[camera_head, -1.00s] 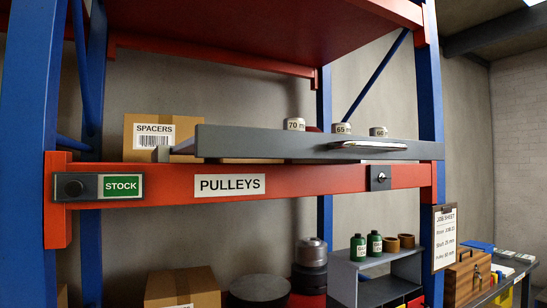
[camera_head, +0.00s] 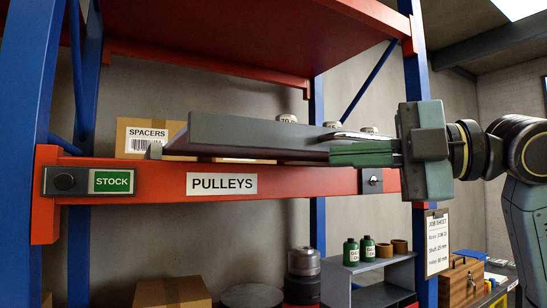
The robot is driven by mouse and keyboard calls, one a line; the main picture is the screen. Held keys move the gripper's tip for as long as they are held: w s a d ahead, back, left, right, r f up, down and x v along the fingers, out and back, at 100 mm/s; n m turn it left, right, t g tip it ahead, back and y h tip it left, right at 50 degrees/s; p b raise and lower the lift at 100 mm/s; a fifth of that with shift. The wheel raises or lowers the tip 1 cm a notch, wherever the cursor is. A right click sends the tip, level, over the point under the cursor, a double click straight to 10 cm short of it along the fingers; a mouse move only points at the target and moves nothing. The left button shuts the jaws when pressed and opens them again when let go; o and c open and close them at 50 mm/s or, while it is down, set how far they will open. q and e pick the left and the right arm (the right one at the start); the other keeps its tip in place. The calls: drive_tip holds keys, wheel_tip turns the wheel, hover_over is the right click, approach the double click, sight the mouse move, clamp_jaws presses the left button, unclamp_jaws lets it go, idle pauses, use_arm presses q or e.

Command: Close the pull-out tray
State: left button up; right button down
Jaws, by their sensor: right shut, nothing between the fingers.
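The grey pull-out tray (camera_head: 255,135) sits on the rack above the red beam labelled PULLEYS. Its front panel stands out in front of the beam. A bright bar handle (camera_head: 350,137) is on the right part of the panel, partly hidden by my gripper. My left gripper is not in view.
The red beam (camera_head: 290,181) carries a green STOCK sign (camera_head: 111,181) and a small lock (camera_head: 370,181). A SPACERS box (camera_head: 143,137) stands behind the tray. Blue uprights (camera_head: 422,80) frame the rack. A grey shelf unit with green bottles (camera_head: 350,251) stands below right.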

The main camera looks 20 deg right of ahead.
drive_tip(key=s+r+n, duration=0.2)
drive_tip(key=s, duration=0.2)
drive_tip(key=p, duration=0.2)
approach(244, 141)
drive_tip(key=a, duration=0.4)
drive_tip(key=w+p, duration=0.1)
drive_tip(key=w, duration=0.2)
drive_tip(key=shift+w+a+f+g+y, duration=0.1)
drive_tip(key=shift+w+a+g+y, duration=0.05)
drive_tip(key=shift+g+y, duration=0.2)
drive_tip(key=shift+w, duration=0.4)
drive_tip(key=shift+w, duration=0.1)
